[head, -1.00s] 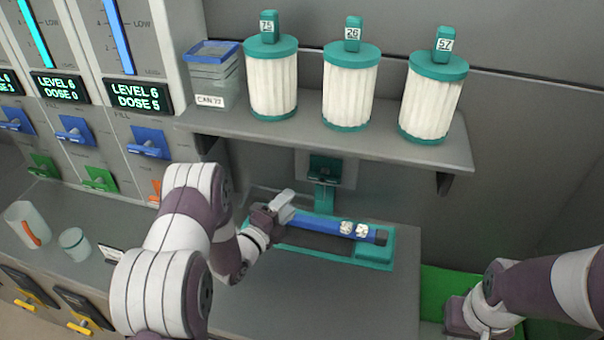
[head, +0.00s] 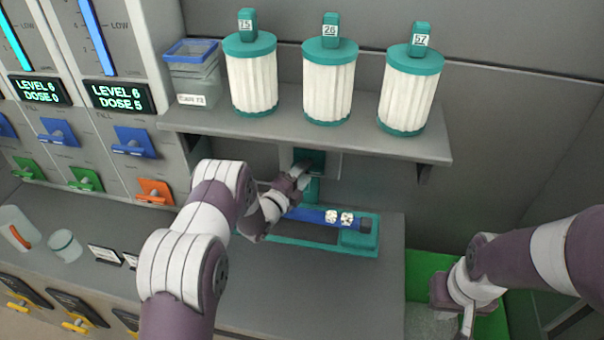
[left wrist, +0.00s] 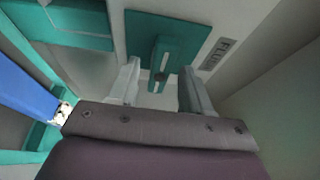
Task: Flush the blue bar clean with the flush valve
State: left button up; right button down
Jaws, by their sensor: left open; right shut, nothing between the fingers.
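The blue bar (head: 312,215) lies in a teal tray (head: 358,243) on the counter, with two whitish spotted lumps (head: 338,217) near its right end. In the left wrist view the bar (left wrist: 28,88) shows at the left. The flush valve (head: 310,160) is a teal plate with a lever on the wall behind the tray; the lever (left wrist: 160,62) shows in the left wrist view beside a FLUSH label. My left gripper (head: 303,172) is open, its fingers on either side of the lever's lower end; contact is unclear. My right gripper (head: 466,325) is shut and empty, low at the right.
Dispensers with levers (head: 135,142) stand at the left. A green bin (head: 425,270) lies below my right gripper.

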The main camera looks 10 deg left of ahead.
pick_arm(q)
grip_shut()
jog(key=shift+d+f+n+t+y+b, duration=0.15)
jog(key=shift+n+t+y+b, duration=0.7)
jog(key=shift+n+b, duration=2.25)
jog(key=shift+d+f+n+t+y+b, duration=0.2)
jog(key=shift+n+t+y+b, duration=0.6)
jog(key=shift+n+b, duration=2.3)
jog(key=shift+a+f+n+t+y+b, duration=0.2)
jog(key=shift+n+t+y+b, duration=0.6)
jog(key=shift+n+b, duration=2.3)
jog(key=shift+d+t, duration=0.15)
jog(key=shift+t, duration=0.3)
grip_release()
jog(key=b+v, duration=0.1)
jog(key=v, duration=1.1)
jog(key=shift+s+b, duration=0.35)
